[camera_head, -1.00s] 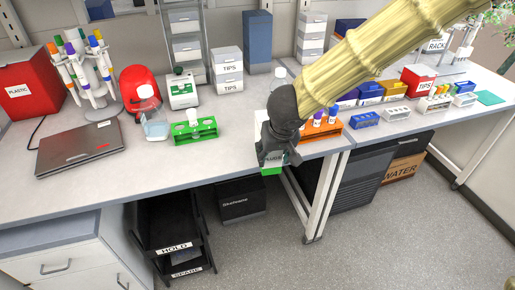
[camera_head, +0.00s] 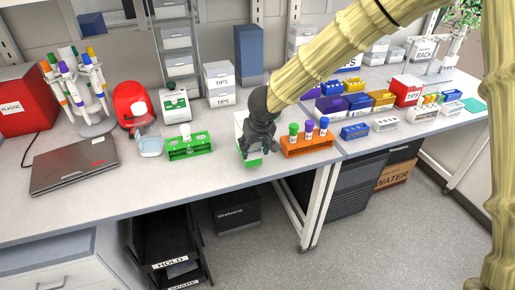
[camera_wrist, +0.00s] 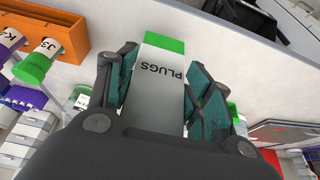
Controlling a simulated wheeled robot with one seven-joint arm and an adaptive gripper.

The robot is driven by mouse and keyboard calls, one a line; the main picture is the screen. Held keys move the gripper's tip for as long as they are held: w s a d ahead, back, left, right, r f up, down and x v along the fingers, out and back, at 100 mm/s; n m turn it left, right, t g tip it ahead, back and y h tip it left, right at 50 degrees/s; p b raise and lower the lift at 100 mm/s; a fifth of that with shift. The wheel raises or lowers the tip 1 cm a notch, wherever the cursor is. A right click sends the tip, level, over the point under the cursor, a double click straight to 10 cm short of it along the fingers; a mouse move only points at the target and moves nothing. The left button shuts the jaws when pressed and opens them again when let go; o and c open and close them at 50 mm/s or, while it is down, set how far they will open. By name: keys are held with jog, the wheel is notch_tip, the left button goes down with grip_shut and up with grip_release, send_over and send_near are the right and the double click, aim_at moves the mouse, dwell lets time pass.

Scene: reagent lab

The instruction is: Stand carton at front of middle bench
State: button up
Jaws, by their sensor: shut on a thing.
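The carton (camera_wrist: 158,84) is white with a green end and the word PLUGS, seen in the wrist view. It sits between the two jaws of my gripper (camera_wrist: 160,95), which is shut on it. In the head view my gripper (camera_head: 258,145) is over the front part of the middle bench (camera_head: 215,190), left of the orange tube rack. The carton's green lower end (camera_head: 251,158) shows just below and beside the gripper; the rest is mostly hidden. I cannot tell whether it touches the bench top.
The orange rack (camera_head: 306,147) with capped tubes stands close to the right. A green rack (camera_head: 189,148) and a small bottle (camera_head: 149,146) stand to the left, with a closed laptop (camera_head: 75,165) beyond. Bench front between the green rack and gripper is clear.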

aim_at(254, 151)
jog(key=shift+w+a+f, duration=0.1)
jog(key=shift+w, duration=1)
jog(key=shift+f, duration=1.7)
jog(key=o, duration=1.3)
jog(key=v, duration=1.2)
